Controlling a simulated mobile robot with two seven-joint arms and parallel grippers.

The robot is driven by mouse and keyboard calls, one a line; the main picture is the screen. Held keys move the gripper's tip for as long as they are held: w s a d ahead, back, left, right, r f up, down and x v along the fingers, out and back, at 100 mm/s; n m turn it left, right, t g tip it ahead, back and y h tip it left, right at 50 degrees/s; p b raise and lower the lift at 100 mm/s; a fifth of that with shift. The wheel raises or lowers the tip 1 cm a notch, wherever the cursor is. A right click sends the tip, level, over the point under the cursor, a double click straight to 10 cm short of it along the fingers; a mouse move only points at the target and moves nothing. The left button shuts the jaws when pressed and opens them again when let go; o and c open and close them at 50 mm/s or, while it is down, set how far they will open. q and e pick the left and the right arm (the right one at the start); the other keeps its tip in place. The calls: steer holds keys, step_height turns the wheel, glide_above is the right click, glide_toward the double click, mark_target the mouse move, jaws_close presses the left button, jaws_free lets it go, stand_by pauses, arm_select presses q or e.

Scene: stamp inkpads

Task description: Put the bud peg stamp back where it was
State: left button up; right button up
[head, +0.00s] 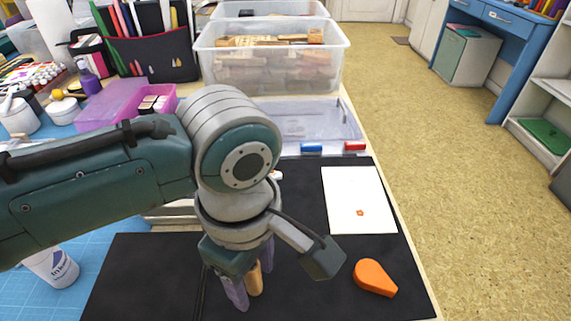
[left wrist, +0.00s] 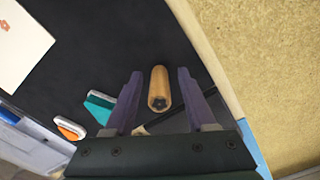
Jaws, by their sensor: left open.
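The wooden peg stamp (head: 255,281) is at the front of the black mat, between my left gripper's purple fingers. My left gripper (left wrist: 158,82) is open, with a finger on each side of the peg and gaps between. In the head view the left gripper (head: 249,280) points down, and its arm hides the middle of the mat. My right gripper is not in view.
A white sheet (head: 350,190) with a small orange print and an orange inkpad (head: 374,278) lie on the mat's right. The wrist view shows a teal pad (left wrist: 99,106) and an orange-and-white pad (left wrist: 70,128). Clear bins (head: 270,75) stand behind; a white cup (head: 52,266) is left.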

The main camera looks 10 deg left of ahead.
arm_select(q)
step_height(320, 180, up, 12)
steer(key=p, duration=0.4)
steer(key=s+f+m+t+h, duration=0.1)
steer(key=s+m+t+h, duration=0.1)
steer(key=s+m, duration=0.55)
steer(key=s+a+r+m+t+y, duration=0.1)
steer(key=s+a+m, duration=0.3)
steer(key=a+m, duration=0.5)
steer(key=shift+s+a+r+t+y, duration=0.25)
steer(key=shift+s+t+y, duration=0.05)
steer(key=shift+s+y, duration=0.1)
